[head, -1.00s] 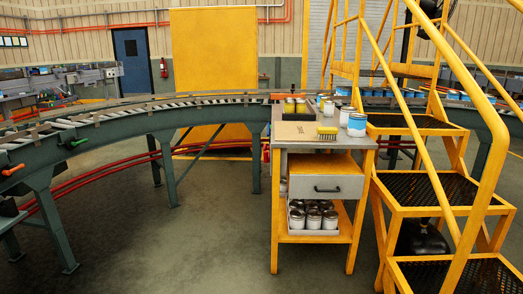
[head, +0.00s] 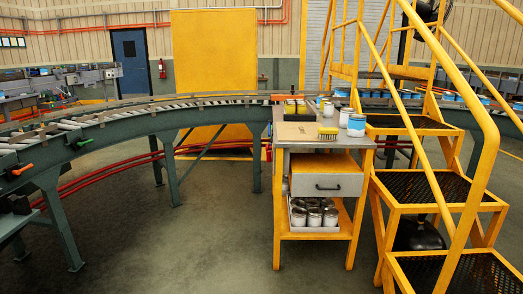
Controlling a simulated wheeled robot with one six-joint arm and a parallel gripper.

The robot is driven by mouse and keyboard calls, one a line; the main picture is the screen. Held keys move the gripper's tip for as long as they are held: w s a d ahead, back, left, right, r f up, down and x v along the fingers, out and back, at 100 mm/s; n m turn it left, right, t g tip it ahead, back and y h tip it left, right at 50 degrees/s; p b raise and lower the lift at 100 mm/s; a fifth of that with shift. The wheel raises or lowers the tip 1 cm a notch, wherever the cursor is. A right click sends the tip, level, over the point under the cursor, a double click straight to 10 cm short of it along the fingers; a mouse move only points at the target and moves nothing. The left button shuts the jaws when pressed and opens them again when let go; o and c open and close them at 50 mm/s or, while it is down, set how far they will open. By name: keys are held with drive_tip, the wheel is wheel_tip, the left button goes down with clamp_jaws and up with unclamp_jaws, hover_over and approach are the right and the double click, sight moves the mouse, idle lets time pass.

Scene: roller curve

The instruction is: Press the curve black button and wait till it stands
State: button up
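The roller curve (head: 110,133), a green-framed conveyor with pale rollers, bends from the left edge toward the back middle. A small dark box (head: 14,205) sits below the frame at the left edge. I cannot make out a black button for certain. The rollers carry no load that I can see in this stretch. My gripper is not in view.
A yellow-framed cart (head: 279,220) with paint cans and a brush stands right of centre. Yellow stairs (head: 427,190) stand at the right. A yellow panel (head: 214,60) rises behind the curve. The floor (head: 175,250) in front of the curve is clear.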

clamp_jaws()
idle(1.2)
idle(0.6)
